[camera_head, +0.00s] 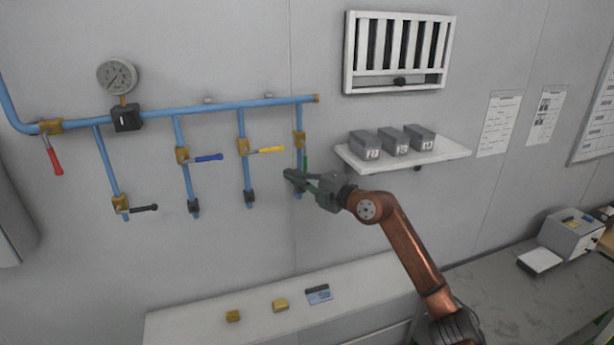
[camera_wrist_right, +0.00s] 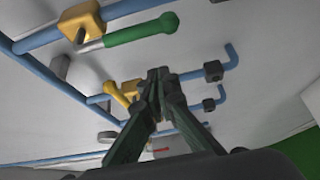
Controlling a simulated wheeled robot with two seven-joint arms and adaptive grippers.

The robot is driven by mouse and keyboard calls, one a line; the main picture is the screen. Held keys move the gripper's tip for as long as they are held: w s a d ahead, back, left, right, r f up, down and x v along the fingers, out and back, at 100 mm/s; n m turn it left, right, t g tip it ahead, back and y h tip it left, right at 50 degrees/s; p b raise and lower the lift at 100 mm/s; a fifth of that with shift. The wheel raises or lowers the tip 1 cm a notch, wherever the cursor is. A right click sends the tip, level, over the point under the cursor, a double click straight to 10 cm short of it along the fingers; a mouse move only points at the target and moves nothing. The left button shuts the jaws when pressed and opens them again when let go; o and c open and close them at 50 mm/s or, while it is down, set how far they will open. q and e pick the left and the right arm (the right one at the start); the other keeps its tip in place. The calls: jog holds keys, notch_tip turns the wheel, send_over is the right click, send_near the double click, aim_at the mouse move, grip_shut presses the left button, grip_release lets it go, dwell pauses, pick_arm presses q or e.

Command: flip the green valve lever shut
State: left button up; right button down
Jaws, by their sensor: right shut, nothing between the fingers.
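The green valve lever (camera_head: 305,163) hangs down from its brass valve (camera_head: 299,140) on the rightmost blue drop pipe, roughly in line with that pipe. In the right wrist view the green lever (camera_wrist_right: 140,30) lies at the top, its grip pointing right, beside the brass valve body (camera_wrist_right: 82,20). My right gripper (camera_head: 290,175) is shut and empty, crossing in front of the pipe just below the lever's lower end. In the wrist view its fingertips (camera_wrist_right: 160,75) are apart from the lever in the picture. Contact cannot be told from the head view. My left gripper is not in view.
Left of it are yellow (camera_head: 269,150), blue (camera_head: 209,157), black (camera_head: 144,208) and red (camera_head: 56,162) levers. A pressure gauge (camera_head: 117,76) is above. A shelf (camera_head: 446,151) with grey boxes is right. A white bench (camera_head: 190,324) holds small items below.

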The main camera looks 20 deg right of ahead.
aim_at(306, 172)
jog(key=d, duration=0.4)
jog(key=shift+w+d+p, duration=0.15)
jog(key=shift+w+p, duration=0.15)
jog(key=shift+p, duration=0.05)
